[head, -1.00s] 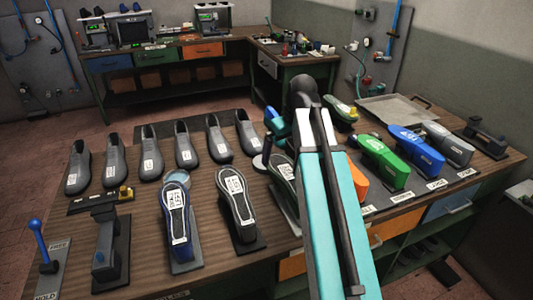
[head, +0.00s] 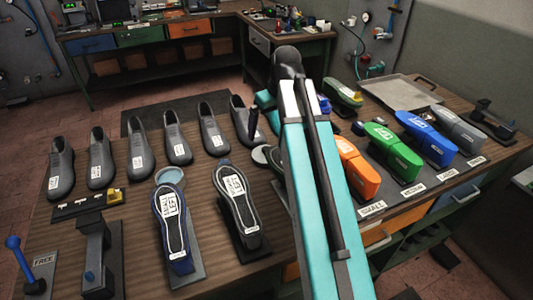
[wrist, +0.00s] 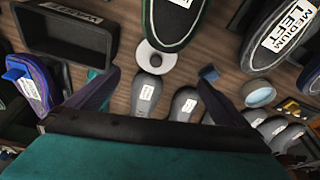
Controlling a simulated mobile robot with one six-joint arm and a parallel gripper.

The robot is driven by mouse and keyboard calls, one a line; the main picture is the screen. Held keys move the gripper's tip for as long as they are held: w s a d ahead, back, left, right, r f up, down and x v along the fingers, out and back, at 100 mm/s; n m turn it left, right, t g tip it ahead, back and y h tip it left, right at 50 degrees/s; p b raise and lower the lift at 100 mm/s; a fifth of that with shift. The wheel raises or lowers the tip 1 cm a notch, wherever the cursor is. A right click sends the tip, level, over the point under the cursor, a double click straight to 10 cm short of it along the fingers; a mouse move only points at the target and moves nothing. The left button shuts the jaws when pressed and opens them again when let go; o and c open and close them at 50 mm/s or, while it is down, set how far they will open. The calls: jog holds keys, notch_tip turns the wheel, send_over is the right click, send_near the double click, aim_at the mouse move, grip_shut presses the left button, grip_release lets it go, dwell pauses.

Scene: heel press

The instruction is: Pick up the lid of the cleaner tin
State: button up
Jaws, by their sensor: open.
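A pale round lid-like disc with a dark centre (wrist: 155,57) lies on the bench in the wrist view. It also shows in the head view (head: 262,156), partly hidden by my arm. A round tin with a light blue top (head: 170,177) stands behind the blue-edged shoe sole in the head view, and it also shows in the wrist view (wrist: 258,94). My gripper (wrist: 160,71) is open and empty. Its two dark fingers are spread wide, and the disc appears between and beyond them. I cannot tell the height of the fingers above it.
A row of grey shoes (head: 137,155) stands behind the tin. Upturned soles (head: 238,205) on stands are close to the disc. Orange, green and blue blocks (head: 392,150) stand to the right. A dark open box (wrist: 68,35) is at the wrist view's upper left.

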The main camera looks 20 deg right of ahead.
jog(key=shift+d+f, duration=0.1)
jog(key=shift+d, duration=0.05)
jog(key=shift+d+p+x, duration=0.2)
jog(key=shift+p+x, duration=0.7)
jog(key=shift+x, duration=3.35)
jog(key=shift+a+f, duration=0.1)
jog(key=shift+p+x, duration=0.85)
jog(key=shift+x, duration=0.45)
jog(key=shift+p+x, duration=0.3)
jog(key=shift+x, duration=0.9)
jog(key=c, duration=0.6)
